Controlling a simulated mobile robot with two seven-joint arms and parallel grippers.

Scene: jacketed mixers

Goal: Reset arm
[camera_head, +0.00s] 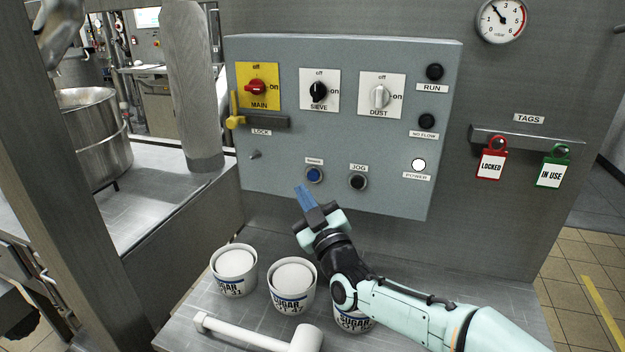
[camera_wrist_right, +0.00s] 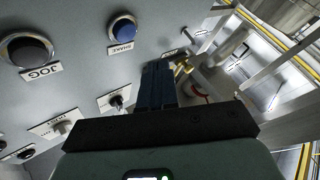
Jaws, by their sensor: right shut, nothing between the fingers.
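My right gripper (camera_head: 306,197) is shut and empty. Its blue fingers point up toward the lower part of the grey control panel (camera_head: 330,135), just below the blue button (camera_head: 314,175). In the right wrist view the closed fingers (camera_wrist_right: 158,84) are in front of the panel, near the blue button labelled SHAKE (camera_wrist_right: 122,28) and the black JOG button (camera_wrist_right: 28,50). I cannot tell whether the fingertips touch the panel; they look apart from the button. My right arm (camera_head: 430,315) reaches in from the lower right. My left gripper is not in view.
Sugar tubs (camera_head: 234,270) stand on the metal bench below the panel, one partly behind my arm. A white mallet (camera_head: 305,338) lies in front. Red LOCKED (camera_head: 491,165) and green IN USE (camera_head: 552,172) tags hang at right. A yellow lock handle (camera_head: 235,118) sticks out at the panel's left.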

